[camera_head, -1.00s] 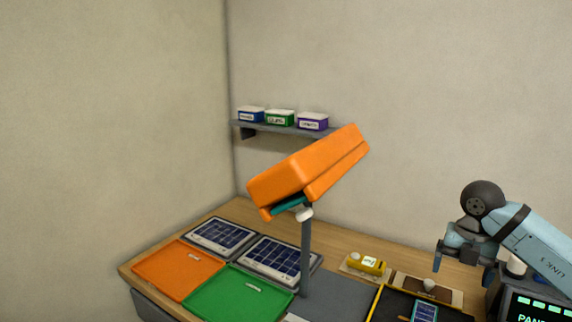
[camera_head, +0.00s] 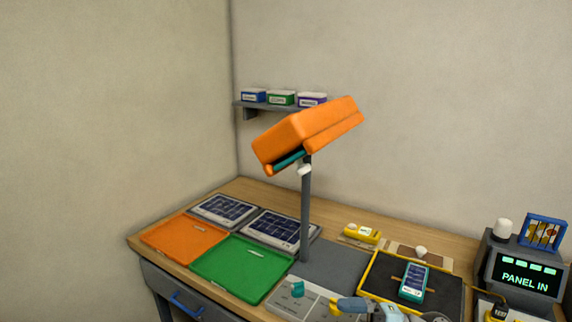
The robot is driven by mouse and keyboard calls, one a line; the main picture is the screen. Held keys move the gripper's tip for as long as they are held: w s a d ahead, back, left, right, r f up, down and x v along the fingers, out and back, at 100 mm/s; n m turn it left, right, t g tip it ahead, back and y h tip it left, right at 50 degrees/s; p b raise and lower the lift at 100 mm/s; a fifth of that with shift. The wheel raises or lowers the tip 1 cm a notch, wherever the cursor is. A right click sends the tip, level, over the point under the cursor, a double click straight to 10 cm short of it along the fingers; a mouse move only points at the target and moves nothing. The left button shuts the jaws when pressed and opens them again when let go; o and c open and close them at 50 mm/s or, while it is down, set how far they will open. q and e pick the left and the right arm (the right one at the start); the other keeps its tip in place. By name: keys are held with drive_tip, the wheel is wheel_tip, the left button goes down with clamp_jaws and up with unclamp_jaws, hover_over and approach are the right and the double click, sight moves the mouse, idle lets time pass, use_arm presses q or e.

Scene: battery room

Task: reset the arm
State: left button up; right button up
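My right gripper (camera_head: 345,308) shows at the bottom edge, low over the front of the bench, with its fingers pointing left. Its arm is mostly cut off by the frame. I cannot tell whether the fingers are apart, and I see nothing held in them. My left arm and gripper are out of view.
The wooden bench (camera_head: 345,232) holds an orange mat (camera_head: 183,240), a green mat (camera_head: 235,272), solar panels (camera_head: 278,230) and a yellow-rimmed tray (camera_head: 450,292) with a teal device (camera_head: 414,281). An orange lamp (camera_head: 312,133) rises mid-bench. A PANEL IN unit (camera_head: 525,276) stands right.

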drive_tip(key=s+d+f+m+t+h+b, duration=0.25)
drive_tip(key=f+m+t+h, duration=0.25)
drive_tip(key=f+m+t, duration=0.5)
drive_tip(key=s+d+f+m+t+h+b, duration=0.1)
drive_tip(key=d+f+m+t+h, duration=0.35)
drive_tip(key=m, duration=0.85)
use_arm(q)
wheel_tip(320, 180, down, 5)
drive_tip(key=b, duration=0.2)
use_arm(e)
drive_tip(key=s+f+m+g+h, duration=0.5)
drive_tip(key=s+f, duration=0.7)
drive_tip(key=f, duration=0.3)
use_arm(q)
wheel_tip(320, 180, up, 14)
drive_tip(key=p, duration=1.6)
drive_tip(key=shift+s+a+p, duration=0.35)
use_arm(e)
wheel_tip(320, 180, up, 13)
drive_tip(key=s+d, duration=0.1)
drive_tip(key=shift+s+d+f, duration=0.15)
drive_tip(key=shift+s+d, duration=0.15)
drive_tip(key=shift+h, duration=0.25)
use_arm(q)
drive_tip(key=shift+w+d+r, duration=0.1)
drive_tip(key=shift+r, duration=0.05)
